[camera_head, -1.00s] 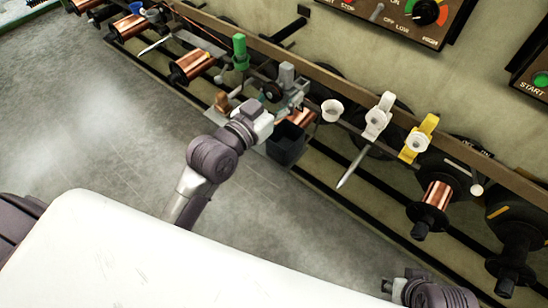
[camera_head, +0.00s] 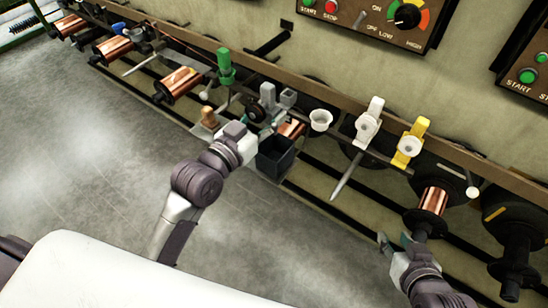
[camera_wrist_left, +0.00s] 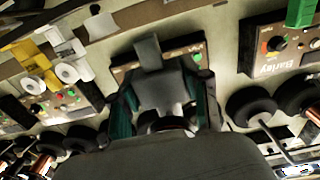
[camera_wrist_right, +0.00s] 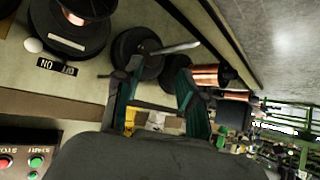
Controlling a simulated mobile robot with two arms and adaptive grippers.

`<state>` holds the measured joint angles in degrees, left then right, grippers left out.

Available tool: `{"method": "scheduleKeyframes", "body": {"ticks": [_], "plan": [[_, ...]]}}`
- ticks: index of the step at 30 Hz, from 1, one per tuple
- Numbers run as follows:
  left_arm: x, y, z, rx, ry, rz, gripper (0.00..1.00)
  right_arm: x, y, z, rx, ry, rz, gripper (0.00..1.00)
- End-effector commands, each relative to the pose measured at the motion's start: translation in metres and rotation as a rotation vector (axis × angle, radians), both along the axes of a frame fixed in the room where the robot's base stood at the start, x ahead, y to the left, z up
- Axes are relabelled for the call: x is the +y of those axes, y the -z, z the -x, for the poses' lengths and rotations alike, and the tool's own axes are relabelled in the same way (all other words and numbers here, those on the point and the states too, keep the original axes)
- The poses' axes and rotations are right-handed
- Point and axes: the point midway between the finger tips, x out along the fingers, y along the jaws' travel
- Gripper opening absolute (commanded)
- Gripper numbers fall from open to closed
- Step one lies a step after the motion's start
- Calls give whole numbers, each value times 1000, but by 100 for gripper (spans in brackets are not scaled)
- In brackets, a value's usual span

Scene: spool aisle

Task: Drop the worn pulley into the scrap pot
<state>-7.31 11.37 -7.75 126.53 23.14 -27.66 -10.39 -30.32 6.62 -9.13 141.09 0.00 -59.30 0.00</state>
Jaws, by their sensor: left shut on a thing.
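The worn pulley looks to be the grey bracket with a dark wheel (camera_head: 268,94). In the left wrist view the grey pulley body (camera_wrist_left: 160,82) sits between the teal fingers. My left gripper (camera_head: 258,116) is shut on it beside the rail; I cannot tell whether the pulley still touches the rail. The scrap pot looks to be the dark square pot (camera_head: 275,160), just below and right of my left gripper. Its inside is hard to see. My right gripper (camera_head: 393,242) is open and empty at lower right; its fingers stand apart in the right wrist view (camera_wrist_right: 155,108).
The brown rail (camera_head: 340,112) carries a green clip (camera_head: 225,66), a white cup (camera_head: 320,120), a white pulley (camera_head: 369,124) and a yellow pulley (camera_head: 411,143). Copper spools (camera_head: 434,200) line the machine. A thin rod (camera_head: 347,175) sticks out. The floor (camera_head: 70,140) at left is clear.

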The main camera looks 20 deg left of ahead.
Motion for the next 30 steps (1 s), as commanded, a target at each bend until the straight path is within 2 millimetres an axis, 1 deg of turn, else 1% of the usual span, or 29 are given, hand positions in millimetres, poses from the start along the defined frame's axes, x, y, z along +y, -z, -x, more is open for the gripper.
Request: {"method": "scheduleKeyframes", "body": {"ticks": [3,8,15,22,30], "plan": [[0,4,0,-2,0,1,6,5,-9,-12,-87,-6,-20,40],[0,9,0,-2,0,1,6,12,-26,-26,-203,-15,-47,40],[0,17,0,-2,0,0,6,21,-59,-45,-414,-29,-97,40],[0,25,0,-2,0,1,6,29,-93,-54,-611,-40,-146,40],[0,33,0,-2,0,1,6,35,-131,-55,-829,-53,-202,40]]}}
